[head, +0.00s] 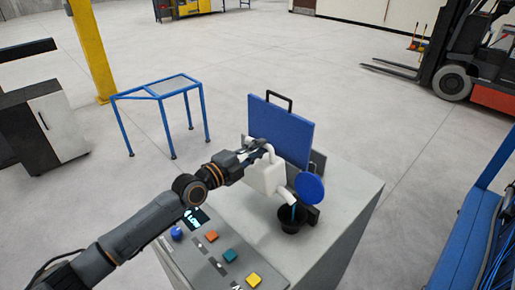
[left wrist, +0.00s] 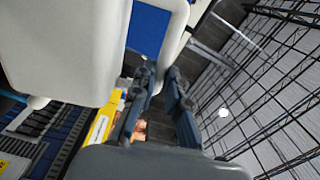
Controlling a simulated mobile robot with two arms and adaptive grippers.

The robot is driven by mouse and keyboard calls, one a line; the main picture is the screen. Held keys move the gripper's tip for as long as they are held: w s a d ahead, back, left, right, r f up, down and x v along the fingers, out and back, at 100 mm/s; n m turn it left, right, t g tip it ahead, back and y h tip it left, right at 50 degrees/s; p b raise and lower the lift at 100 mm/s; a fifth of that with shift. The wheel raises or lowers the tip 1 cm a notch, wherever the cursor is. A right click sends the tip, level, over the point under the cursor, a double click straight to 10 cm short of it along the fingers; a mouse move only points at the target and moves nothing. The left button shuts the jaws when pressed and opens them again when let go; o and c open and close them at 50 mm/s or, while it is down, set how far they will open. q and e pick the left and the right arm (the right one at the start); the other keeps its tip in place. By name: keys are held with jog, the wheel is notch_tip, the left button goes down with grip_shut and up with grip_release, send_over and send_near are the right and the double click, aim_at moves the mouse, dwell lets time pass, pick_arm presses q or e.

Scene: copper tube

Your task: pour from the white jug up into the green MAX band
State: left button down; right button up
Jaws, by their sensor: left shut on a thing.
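The white jug (head: 268,178) is held tilted above the grey machine, its spout pointing down right toward the black filler opening (head: 291,222). A thin blue streak shows between spout and opening, likely liquid. My left gripper (head: 259,150) is shut on the jug's handle, at the jug's upper left. In the left wrist view the jug's white body (left wrist: 62,45) fills the upper left, and my gripper's fingers (left wrist: 158,88) reach toward its handle (left wrist: 174,42). A small screen (head: 195,218) on the machine shows cyan marks, seemingly "LOW". No green MAX band can be made out. My right gripper is out of view.
A round blue cap (head: 310,188) stands open beside the filler. An upright blue panel (head: 280,130) with a black handle is behind the jug. Coloured buttons line the machine's front (head: 213,262). A blue-framed stand (head: 160,92) is at left; open floor lies beyond.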

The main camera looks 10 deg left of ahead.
pick_arm(q)
jog(key=shift+s+d+r+m+p, duration=0.45)
jog(key=shift+d+r+p, duration=0.2)
jog(key=shift+p, duration=0.2)
dwell(1.7)
jog(key=shift+a, duration=0.1)
